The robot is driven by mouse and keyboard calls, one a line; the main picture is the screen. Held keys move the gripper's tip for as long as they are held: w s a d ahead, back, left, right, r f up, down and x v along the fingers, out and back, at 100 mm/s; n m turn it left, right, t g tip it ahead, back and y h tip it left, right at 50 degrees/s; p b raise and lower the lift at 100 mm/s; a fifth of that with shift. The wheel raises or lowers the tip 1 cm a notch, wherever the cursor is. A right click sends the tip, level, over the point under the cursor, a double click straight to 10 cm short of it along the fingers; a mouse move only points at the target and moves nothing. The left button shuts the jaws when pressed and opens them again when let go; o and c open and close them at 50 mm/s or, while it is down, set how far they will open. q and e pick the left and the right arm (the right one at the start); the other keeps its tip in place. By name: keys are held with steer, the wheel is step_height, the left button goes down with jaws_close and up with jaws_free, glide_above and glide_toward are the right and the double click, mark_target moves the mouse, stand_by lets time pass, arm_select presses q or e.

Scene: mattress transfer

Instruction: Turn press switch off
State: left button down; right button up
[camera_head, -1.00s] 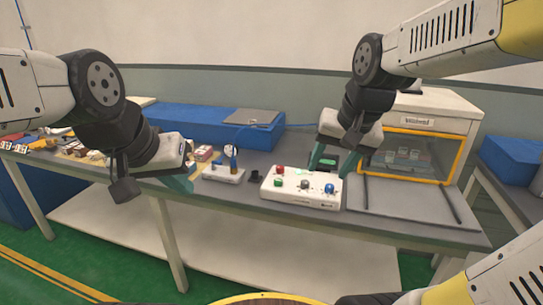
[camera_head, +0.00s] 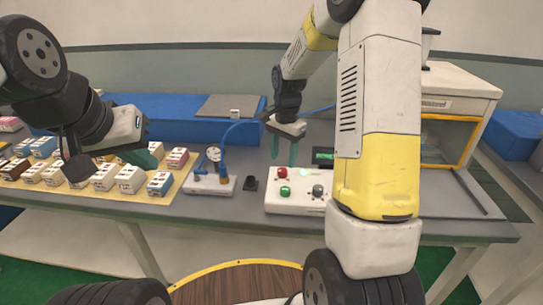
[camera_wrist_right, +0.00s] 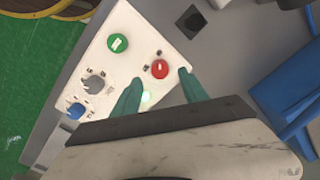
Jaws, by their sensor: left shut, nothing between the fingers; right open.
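A white control box (camera_head: 290,204) on the table carries a red button (camera_head: 282,173), a green button (camera_head: 285,190) and a grey knob (camera_head: 318,190). The right wrist view also shows its red button (camera_wrist_right: 160,69), green button (camera_wrist_right: 117,43), grey knob (camera_wrist_right: 94,82) and a blue knob (camera_wrist_right: 76,110), which my arm hides in the head view. A pale green light glows on the box. My right gripper (camera_head: 284,155) is open and empty, pointing down over the red button's end of the box. My left gripper (camera_head: 148,156) is shut and empty above several small boxes at left.
A gauge device with a blue hose (camera_head: 213,182) and a small black block (camera_head: 251,184) stand left of the control box. Small cartons (camera_head: 130,179) cover the left table. A blue case (camera_head: 180,124) lies behind; a glass-fronted cabinet (camera_head: 460,88) stands right.

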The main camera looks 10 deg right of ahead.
mark_target(282, 170)
step_height(282, 170, down, 5)
steer(key=shift+a+r, duration=0.1)
steer(key=shift+c, duration=0.2)
jaws_close()
